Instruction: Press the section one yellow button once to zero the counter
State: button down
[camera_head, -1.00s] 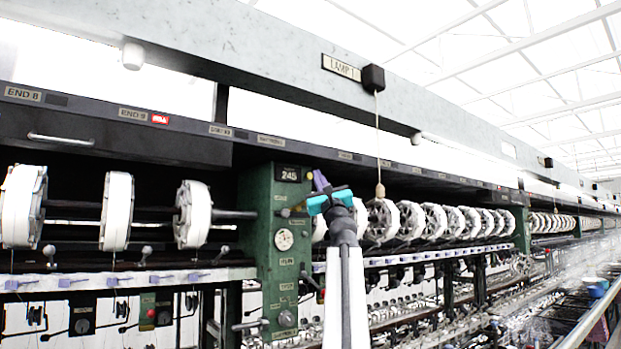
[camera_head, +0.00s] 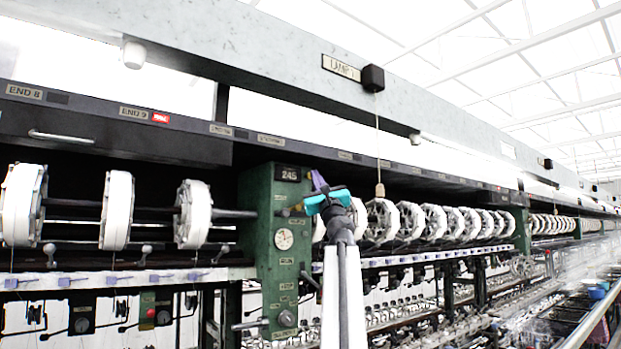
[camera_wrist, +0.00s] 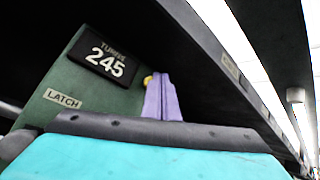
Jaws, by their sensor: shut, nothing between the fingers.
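The counter (camera_head: 288,174) is a black plate on the green post (camera_head: 262,215). In the wrist view the counter (camera_wrist: 106,57) reads 245 under the word TURNS. A small yellow round button (camera_wrist: 148,80) shows right of the counter, partly covered by a purple piece (camera_wrist: 162,98). The purple piece also shows in the head view (camera_head: 319,181). My gripper (camera_head: 328,200), with teal fingers, is shut and empty, just right of the post and below the counter's level. Its teal and dark parts (camera_wrist: 150,155) fill the bottom of the wrist view. I cannot tell whether it touches anything.
A LATCH label (camera_wrist: 62,98) is on the post below the counter. White reels (camera_head: 116,211) stand left of the post, and more reels (camera_head: 410,222) stand to the right. A pull cord (camera_head: 379,188) hangs right of my gripper. A dark beam (camera_wrist: 215,55) overhangs the counter.

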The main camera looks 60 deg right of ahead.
jog(key=shift+w+d+b, duration=0.1)
jog(key=shift+w+b, duration=0.25)
jog(key=shift+w, duration=0.05)
dwell(0.8)
jog(key=shift+s, duration=0.2)
jog(key=shift+s+a+p, duration=0.3)
jog(key=shift+s+p, duration=0.05)
jog(key=shift+s, duration=0.35)
dwell(0.3)
jog(key=s, duration=0.1)
jog(key=s+a+p, duration=0.1)
jog(key=s, duration=0.1)
jog(key=s+p, duration=0.1)
jog(key=shift+s+a, duration=0.3)
jog(key=shift+s, duration=0.05)
dwell(1.1)
